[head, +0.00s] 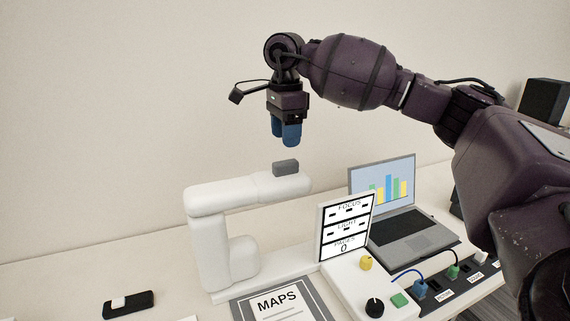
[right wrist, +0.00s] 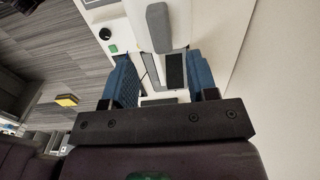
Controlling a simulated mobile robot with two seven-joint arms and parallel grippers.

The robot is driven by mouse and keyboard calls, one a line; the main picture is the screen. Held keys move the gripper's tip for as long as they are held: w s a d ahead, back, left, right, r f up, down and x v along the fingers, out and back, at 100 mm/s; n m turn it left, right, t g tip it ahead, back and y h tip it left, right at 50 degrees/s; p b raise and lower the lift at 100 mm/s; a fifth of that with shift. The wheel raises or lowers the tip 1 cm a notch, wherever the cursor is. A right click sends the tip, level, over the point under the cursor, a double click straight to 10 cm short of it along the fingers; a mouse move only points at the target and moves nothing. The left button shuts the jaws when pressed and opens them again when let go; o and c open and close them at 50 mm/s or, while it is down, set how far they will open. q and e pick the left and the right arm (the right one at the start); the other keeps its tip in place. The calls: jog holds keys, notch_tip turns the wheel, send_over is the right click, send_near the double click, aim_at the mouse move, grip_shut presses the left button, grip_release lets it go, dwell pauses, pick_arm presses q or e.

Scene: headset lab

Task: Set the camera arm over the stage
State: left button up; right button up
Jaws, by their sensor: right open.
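The white camera arm (head: 225,197) stands on a low white base (head: 275,268), its upper part reaching to the right. A small dark grey block (head: 286,168) sits on top near its free end. My right gripper (head: 287,140) hangs above this block, blue fingers down, apart from it. In the right wrist view my right gripper (right wrist: 160,62) is open, with a clear gap between its fingers; a dark grey block (right wrist: 158,28) shows beyond them. A framed page marked MAPS (head: 280,303) lies in front of the base; I cannot tell whether it is the stage. My left gripper is not in view.
A black tray (head: 128,306) lies at left.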

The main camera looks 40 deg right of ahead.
aim_at(286, 161)
notch_tip(286, 161, down, 8)
jog(key=shift+r, duration=0.25)
jog(key=shift+c, duration=0.4)
grip_shut()
